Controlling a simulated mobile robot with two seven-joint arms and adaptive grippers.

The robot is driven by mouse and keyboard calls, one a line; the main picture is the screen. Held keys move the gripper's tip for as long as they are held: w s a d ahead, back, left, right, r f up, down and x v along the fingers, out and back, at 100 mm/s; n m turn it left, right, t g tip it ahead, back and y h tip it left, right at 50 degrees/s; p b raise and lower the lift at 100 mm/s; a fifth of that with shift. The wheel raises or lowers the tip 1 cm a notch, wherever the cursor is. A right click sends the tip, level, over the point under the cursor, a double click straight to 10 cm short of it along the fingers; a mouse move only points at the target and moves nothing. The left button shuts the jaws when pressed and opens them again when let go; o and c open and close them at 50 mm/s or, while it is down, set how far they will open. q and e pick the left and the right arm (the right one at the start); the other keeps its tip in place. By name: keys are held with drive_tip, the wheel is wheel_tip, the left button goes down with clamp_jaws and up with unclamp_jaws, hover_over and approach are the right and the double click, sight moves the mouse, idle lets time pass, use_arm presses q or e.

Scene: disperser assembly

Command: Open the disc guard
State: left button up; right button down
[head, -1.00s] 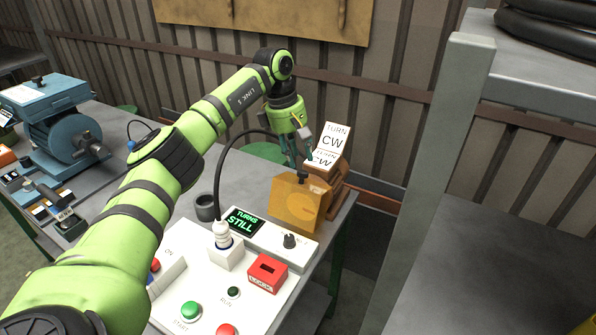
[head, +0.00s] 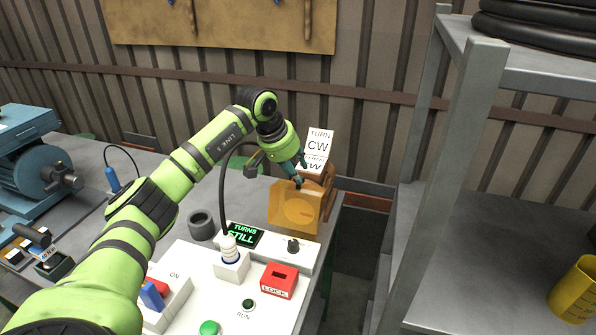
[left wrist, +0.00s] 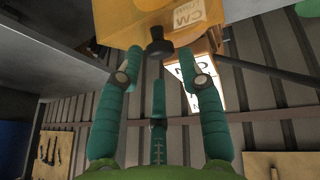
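The disc guard (head: 292,208) is a see-through amber box at the far right corner of the bench, with a round disc shape showing through it. It looks closed. In the left wrist view the guard (left wrist: 125,20) fills the top, and its black knob (left wrist: 158,48) sits between my fingertips. My left gripper (head: 297,174) is just above the guard at the knob. In the left wrist view its teal fingers (left wrist: 160,62) are spread, with gaps on both sides of the knob. My right gripper is not in view.
A control panel with a "TURNS STILL" display (head: 243,234), a red LOCK block (head: 279,279) and buttons lies in front. A grey cup (head: 201,225) stands left. A shelf post (head: 452,180) rises at right.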

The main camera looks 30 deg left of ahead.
use_arm(q)
drive_tip(key=shift+p+x, duration=0.3)
drive_tip(key=shift+x, duration=0.6)
drive_tip(key=shift+f, duration=0.3)
clamp_jaws()
drive_tip(key=shift+w+a+r+g+p, duration=0.1)
drive_tip(key=shift+w+r+g+p, duration=0.35)
drive_tip(key=shift+p, duration=0.3)
drive_tip(key=shift+w+f+g+h, duration=0.15)
drive_tip(key=shift+g+h, duration=0.15)
drive_tip(key=shift+g, duration=0.15)
drive_tip(key=shift+w+g, duration=0.1)
drive_tip(key=shift+g, duration=0.2)
drive_tip(key=shift+w+a, duration=0.1)
drive_tip(key=shift+a, duration=0.05)
drive_tip(key=shift+r, duration=0.2)
